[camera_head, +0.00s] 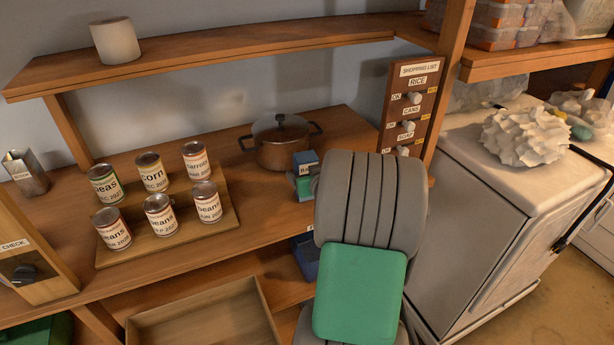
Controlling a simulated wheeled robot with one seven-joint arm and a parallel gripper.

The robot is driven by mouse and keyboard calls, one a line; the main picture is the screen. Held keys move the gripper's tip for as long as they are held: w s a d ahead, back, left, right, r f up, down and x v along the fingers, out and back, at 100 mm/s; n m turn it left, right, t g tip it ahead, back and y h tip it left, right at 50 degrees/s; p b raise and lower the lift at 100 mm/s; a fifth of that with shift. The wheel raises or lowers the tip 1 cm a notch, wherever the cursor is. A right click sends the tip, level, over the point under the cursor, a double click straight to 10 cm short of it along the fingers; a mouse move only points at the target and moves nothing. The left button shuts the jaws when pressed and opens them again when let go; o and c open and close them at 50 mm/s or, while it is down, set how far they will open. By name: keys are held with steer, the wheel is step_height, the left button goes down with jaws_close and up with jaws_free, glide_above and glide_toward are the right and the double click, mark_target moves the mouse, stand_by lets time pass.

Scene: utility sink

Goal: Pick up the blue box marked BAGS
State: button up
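A small blue box (301,156) with a white label is on the wooden counter right of the pot. Only the first letter or so of the label shows; the rest of the box is hidden behind my grey arm. Small grey and teal parts, likely my gripper (303,187), show just below the box at the arm's left edge. The arm hides most of the gripper. I cannot tell whether its fingers are open or shut, or whether they touch the box.
A lidded pot (281,144) stands left of the box. Several cans stand on a wooden board (232,221) farther left. A blue container (309,257) sits below the counter, partly hidden. A shopping-list panel (411,105) and a white appliance (490,165) are to the right.

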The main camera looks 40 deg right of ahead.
steer(key=c, duration=1.5)
steer(key=shift+r, duration=0.1)
